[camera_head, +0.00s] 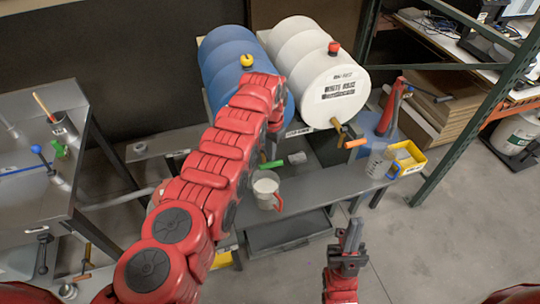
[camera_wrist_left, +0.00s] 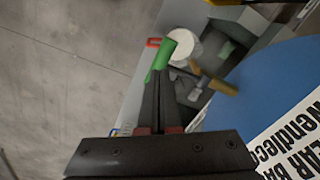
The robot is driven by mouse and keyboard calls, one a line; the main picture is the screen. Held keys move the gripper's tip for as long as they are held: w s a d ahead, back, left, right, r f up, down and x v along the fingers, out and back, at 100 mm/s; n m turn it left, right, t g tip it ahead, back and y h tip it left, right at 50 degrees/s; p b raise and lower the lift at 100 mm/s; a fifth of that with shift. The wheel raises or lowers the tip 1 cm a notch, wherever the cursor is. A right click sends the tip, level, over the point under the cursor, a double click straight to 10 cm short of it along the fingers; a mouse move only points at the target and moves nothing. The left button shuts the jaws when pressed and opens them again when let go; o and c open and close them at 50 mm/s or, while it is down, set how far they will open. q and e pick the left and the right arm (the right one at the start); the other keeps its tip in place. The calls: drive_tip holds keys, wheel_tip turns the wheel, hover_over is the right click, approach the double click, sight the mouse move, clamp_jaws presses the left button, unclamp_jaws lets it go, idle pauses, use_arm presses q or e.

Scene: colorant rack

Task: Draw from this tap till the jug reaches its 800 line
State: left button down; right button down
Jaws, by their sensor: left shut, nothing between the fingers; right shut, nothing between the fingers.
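A blue drum (camera_head: 230,60) lies on its side on the rack; its tap has a green handle (camera_head: 271,165), also seen in the left wrist view (camera_wrist_left: 160,58) beside the brass tap body (camera_wrist_left: 215,84). A pale jug (camera_head: 265,186) with a red handle stands below the tap on the bench; it also shows in the left wrist view (camera_wrist_left: 185,46). Its lines and level cannot be read. My left gripper (camera_wrist_left: 158,78) is shut and empty, its tips at or very near the green handle; contact is unclear. My right gripper (camera_head: 352,232) is shut and empty, in front of the bench.
A white drum (camera_head: 328,82) with an orange-handled tap (camera_head: 355,143) lies to the right. A clear measuring vessel (camera_head: 378,162) and a yellow bin (camera_head: 409,158) stand at the bench's right end. A grey table (camera_head: 30,185) is at left. A green rack post (camera_head: 478,105) rises at right.

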use_arm(q)
wheel_tip(320, 180, up, 3)
drive_tip(key=p, duration=0.2)
drive_tip(key=shift+p, duration=0.35)
drive_tip(key=shift+r+p, duration=0.55)
drive_tip(key=shift+r, duration=0.35)
